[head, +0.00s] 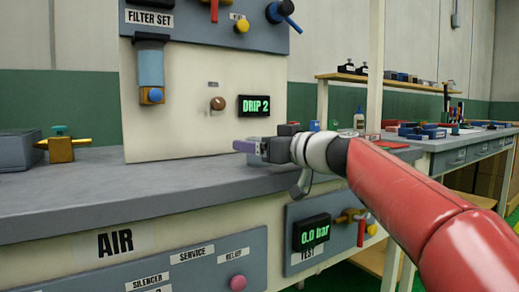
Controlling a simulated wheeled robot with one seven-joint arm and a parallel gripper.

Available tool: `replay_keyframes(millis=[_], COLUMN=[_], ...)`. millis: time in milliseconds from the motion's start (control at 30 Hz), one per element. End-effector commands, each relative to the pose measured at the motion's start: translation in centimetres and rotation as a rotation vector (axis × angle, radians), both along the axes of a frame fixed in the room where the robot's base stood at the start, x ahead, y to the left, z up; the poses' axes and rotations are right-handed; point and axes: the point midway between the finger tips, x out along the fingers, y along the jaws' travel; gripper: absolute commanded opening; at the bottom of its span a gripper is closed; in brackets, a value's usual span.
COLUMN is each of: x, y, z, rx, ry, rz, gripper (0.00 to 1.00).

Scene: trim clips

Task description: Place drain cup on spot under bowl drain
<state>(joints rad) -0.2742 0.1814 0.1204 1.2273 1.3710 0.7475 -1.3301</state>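The filter bowl (150,68) is a pale blue cylinder under the FILTER SET label, on the upright cream panel. Below it is a brass-coloured drain fitting with a blue knob (154,95). My gripper (250,147) is right of and lower than the bowl, over the grey bench top and in front of the panel. A small purple-grey piece shows at its tip; I cannot tell whether it is a finger or a held thing. The finger gap is not clear. I cannot make out a drain cup or a marked spot on the bench under the drain.
The bench top (75,195) is bare in front of the panel (190,135). A grey box (18,150) and a brass valve (61,150) stand at the left. A green DRIP 2 display (254,105) is on the panel. A cluttered second bench (440,143) stands at right.

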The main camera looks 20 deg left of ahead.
Motion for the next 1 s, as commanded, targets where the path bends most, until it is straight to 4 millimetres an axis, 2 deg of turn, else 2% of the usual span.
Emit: replay_keyframes(millis=[167,567,833,1000], x=[0.0,0.0,0.0,0.0], y=[0.0,0.0,0.0,0.0], z=[0.0,0.0,0.3,1.9], rx=[0.0,0.0,0.0,0.0], ry=[0.0,0.0,0.0,-0.001], rz=[0.0,0.0,0.0,0.001], gripper=[0.78,0.26,0.26,0.26])
